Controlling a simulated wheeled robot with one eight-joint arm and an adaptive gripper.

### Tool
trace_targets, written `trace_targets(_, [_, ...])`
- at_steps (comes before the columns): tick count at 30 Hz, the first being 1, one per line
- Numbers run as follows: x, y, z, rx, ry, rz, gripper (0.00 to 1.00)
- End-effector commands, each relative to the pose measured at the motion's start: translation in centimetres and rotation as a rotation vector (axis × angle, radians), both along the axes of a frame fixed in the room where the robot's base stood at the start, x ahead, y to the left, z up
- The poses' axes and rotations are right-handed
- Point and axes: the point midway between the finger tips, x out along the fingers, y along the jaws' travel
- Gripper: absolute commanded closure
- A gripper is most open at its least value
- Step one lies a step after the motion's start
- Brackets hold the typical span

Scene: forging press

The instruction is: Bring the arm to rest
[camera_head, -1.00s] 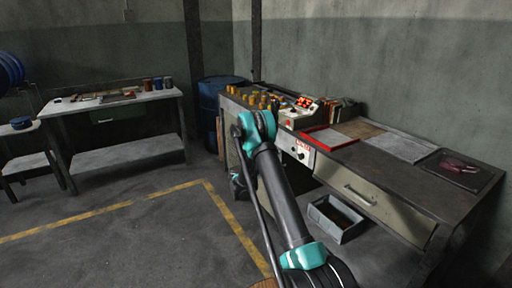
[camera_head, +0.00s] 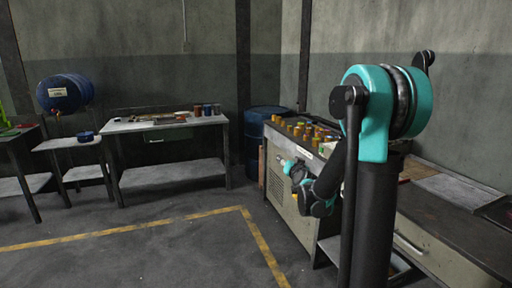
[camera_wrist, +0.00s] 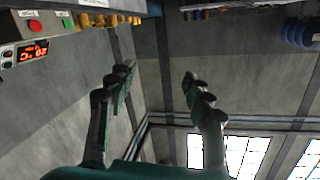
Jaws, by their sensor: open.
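My gripper shows in the wrist view (camera_wrist: 158,88), its two dark fingers spread apart with nothing between them. Behind them are grey wall, a dark post and bright windows. In the head view my arm stands folded in the right half, with its large teal joint high up. The wrist end hangs left of the arm, in front of the workbench (camera_head: 290,195) side. The fingertips are too small and dark to make out there.
Amber pieces (camera_head: 305,130) stand on the workbench close behind my arm. A control box with a red display (camera_wrist: 32,50) shows in the wrist view. A blue drum (camera_head: 258,165) and a side table (camera_head: 165,125) stand farther back. The floor (camera_head: 130,260) at the left is clear.

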Motion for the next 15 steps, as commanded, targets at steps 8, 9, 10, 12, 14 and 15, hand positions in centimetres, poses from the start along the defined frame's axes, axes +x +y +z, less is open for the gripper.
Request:
trace_targets(8, [-13.5,0.9,-7.1,-0.146,0.380,0.148,0.49])
trace_targets(9, [-15.7,0.7,-8.3,-0.167,0.440,0.158,0.49])
trace_targets(10, [-17.4,0.4,-9.3,-0.182,0.485,0.163,0.49])
trace_targets(12, [-21.5,-0.3,-11.5,-0.216,0.596,0.169,0.49])
trace_targets(14, [-25.0,-1.2,-13.4,-0.243,0.690,0.165,0.49])
trace_targets(15, [-27.3,-1.8,-14.5,-0.261,0.749,0.160,0.49])
